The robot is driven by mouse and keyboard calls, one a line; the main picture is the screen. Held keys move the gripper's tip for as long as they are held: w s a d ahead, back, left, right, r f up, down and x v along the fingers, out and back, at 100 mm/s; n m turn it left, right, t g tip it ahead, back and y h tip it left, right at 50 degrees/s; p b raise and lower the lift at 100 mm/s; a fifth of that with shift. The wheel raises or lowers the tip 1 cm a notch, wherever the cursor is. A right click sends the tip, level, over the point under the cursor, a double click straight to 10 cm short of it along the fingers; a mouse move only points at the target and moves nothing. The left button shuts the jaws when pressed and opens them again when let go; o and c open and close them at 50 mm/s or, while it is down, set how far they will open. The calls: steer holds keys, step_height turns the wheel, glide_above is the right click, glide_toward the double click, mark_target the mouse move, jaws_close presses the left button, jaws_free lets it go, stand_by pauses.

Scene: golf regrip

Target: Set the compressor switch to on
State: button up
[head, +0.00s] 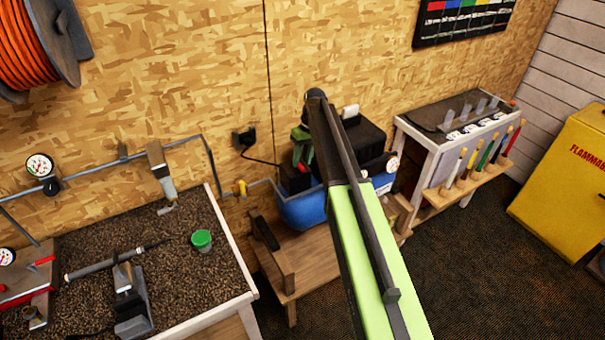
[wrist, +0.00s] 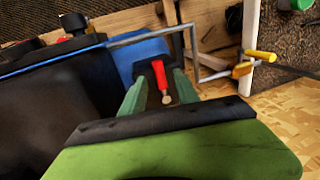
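The compressor has a blue tank (head: 303,210) and a black upper body (head: 365,142), and stands on a wooden bench against the wall. Its red switch lever (wrist: 159,76) shows in the wrist view, on a dark box at the compressor's end. In the head view a bit of red (head: 304,168) shows just below my gripper (head: 302,150). In the wrist view my gripper's green fingers (wrist: 160,82) stand apart, one on each side of the lever, with small gaps. I cannot tell whether either touches it. My arm hides part of the compressor in the head view.
A yellow-handled valve (head: 241,188) sits on the pipe left of the compressor. A workbench (head: 215,245) with tools and a green-lidded jar (head: 202,239) is at left. A tool stand (head: 425,175) and yellow cabinet (head: 560,190) are at right.

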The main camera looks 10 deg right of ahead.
steer(key=shift+a+f+b, duration=0.15)
steer(key=shift+f+b, duration=0.15)
steer(key=shift+f, duration=0.6)
steer(key=shift+r, duration=0.1)
jaws_close()
stand_by(0.6)
